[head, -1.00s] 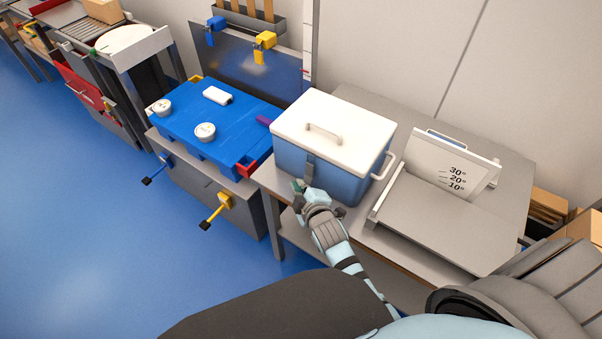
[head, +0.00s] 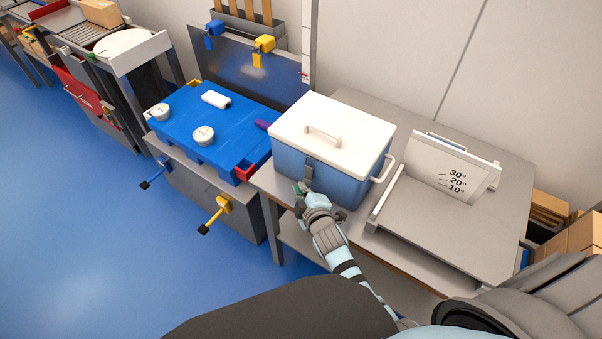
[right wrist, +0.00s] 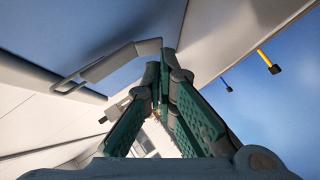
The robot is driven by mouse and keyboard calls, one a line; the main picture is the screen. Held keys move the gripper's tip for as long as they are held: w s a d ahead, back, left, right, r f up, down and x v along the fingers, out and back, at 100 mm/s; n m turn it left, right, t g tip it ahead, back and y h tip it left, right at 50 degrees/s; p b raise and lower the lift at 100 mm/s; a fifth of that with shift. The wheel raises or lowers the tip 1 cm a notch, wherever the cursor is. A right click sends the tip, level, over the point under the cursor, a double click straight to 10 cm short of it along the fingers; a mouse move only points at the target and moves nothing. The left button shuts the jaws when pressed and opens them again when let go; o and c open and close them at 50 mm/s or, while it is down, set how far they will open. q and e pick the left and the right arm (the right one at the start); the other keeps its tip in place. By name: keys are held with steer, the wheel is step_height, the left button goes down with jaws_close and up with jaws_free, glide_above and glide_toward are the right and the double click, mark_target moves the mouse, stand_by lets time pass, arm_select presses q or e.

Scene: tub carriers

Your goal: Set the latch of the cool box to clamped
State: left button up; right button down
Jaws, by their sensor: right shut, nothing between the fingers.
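The cool box (head: 290,165) is blue with a white lid (head: 340,120), which lies on it. Its grey latch (head: 308,171) is a strip down the front face. I cannot tell from the head view whether it is clamped. My right gripper (head: 301,189) is shut and empty at the lower end of the latch; contact is unclear. In the right wrist view the closed green fingers (right wrist: 158,85) are beside a grey lever with a loop (right wrist: 110,66) against the blue wall, apparently the latch. My left gripper is not in view.
The box stands on a grey table (head: 470,225), beside a stand with angle marks (head: 455,170). Open blue floor (head: 80,220) lies in front.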

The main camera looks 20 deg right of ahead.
step_height(320, 180, up, 10)
stand_by(0.6)
stand_by(0.4)
